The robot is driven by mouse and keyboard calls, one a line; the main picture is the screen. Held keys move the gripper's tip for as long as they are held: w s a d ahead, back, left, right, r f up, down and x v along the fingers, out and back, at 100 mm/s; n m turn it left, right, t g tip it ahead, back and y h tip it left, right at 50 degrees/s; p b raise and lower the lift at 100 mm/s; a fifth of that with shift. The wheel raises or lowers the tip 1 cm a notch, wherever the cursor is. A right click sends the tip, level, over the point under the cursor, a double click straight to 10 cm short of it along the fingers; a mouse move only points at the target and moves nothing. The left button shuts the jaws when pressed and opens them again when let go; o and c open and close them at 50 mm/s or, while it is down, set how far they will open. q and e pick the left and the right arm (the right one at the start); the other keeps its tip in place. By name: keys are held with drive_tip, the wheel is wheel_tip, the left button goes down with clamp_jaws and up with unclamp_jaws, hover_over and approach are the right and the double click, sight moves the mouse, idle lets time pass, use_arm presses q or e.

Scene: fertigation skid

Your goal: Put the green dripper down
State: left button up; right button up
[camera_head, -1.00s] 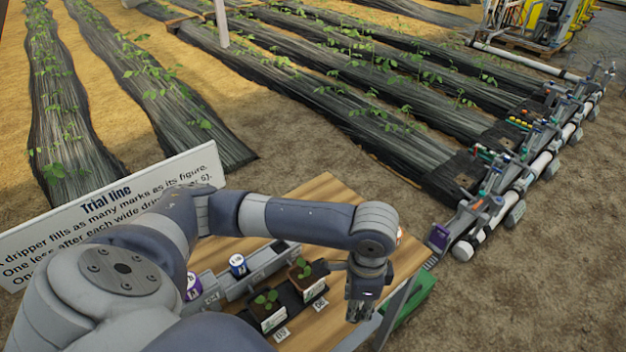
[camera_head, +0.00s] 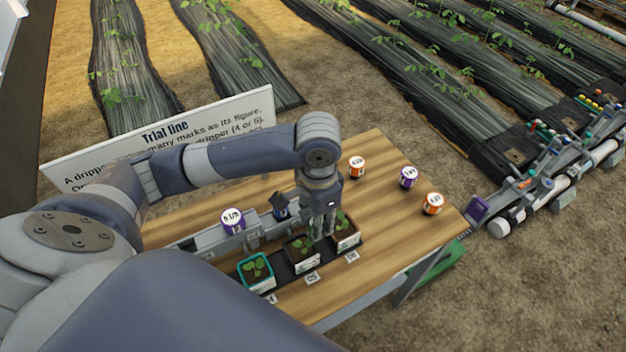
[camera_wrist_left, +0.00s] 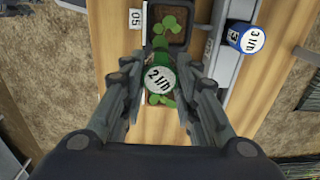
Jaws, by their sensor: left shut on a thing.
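The green dripper (camera_wrist_left: 160,79), marked 2 l/h, is between the fingers of my left gripper (camera_wrist_left: 163,98) in the left wrist view. The gripper is shut on it. In the head view my left gripper (camera_head: 321,232) points down over the row of potted seedlings, near the middle pot (camera_head: 301,262) and the right pot (camera_head: 349,243). The dripper itself cannot be made out there. In the wrist view the dripper covers part of a pot and its leaves. Whether it touches anything below is unclear. My right gripper is not in view.
A teal-rimmed pot (camera_head: 257,272) stands left in the row. Two orange drippers (camera_head: 357,167) and a purple one (camera_head: 408,177) stand on the table's right part, with bare wood around them.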

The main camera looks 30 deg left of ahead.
use_arm(q)
drive_tip(key=w+a+f+p, duration=0.1)
drive_tip(key=w+a, duration=0.1)
drive_tip(key=w, duration=0.2)
drive_tip(key=w+a+f+p, duration=0.1)
drive_tip(key=w, duration=0.3)
drive_tip(key=w+a+f+p, duration=0.1)
drive_tip(key=w+a, duration=0.1)
drive_tip(key=w, duration=0.2)
drive_tip(key=shift+w+a+f, duration=0.15)
drive_tip(key=shift+a+f, duration=0.15)
drive_tip(key=shift+f, duration=0.65)
drive_tip(key=o, duration=0.9)
drive_tip(key=shift+f, duration=0.1)
